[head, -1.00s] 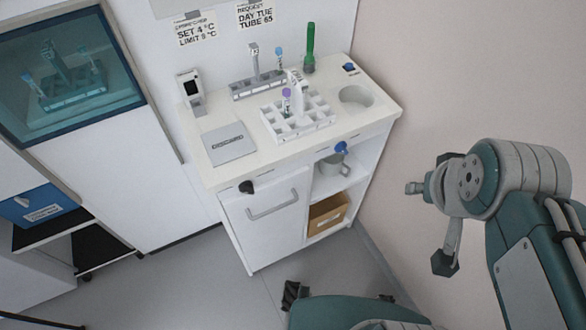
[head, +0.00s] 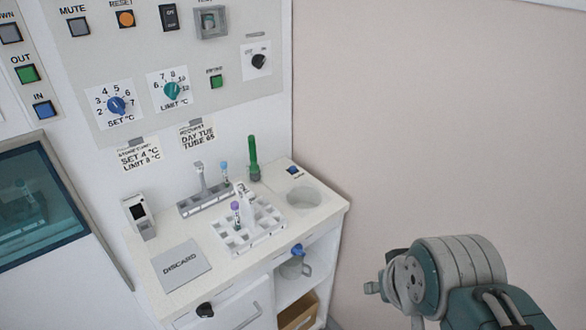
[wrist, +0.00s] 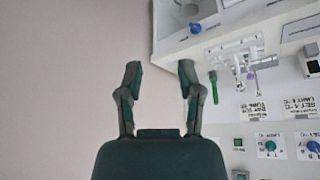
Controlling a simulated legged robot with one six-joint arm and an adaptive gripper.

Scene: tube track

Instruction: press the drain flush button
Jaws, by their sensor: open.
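A small blue button (head: 293,170) on a dark base sits on the counter's back right, just behind a round basin (head: 304,196). I cannot read a label on it, and I cannot make it out in the wrist view. My gripper (wrist: 160,68) shows in the wrist view with its two fingers apart and nothing between them. It is well away from the counter, in front of the bare wall. In the head view my arm is at the lower right, apart from the counter, and the fingers cannot be made out there.
The white counter (head: 172,292) holds a tube rack (head: 262,238), a green tube (head: 253,158), a grey rack (head: 203,201) and a discard plate (head: 181,266). A blue tap knob (head: 298,248) sticks out at the front. A control panel (head: 215,110) hangs above. The right wall is bare.

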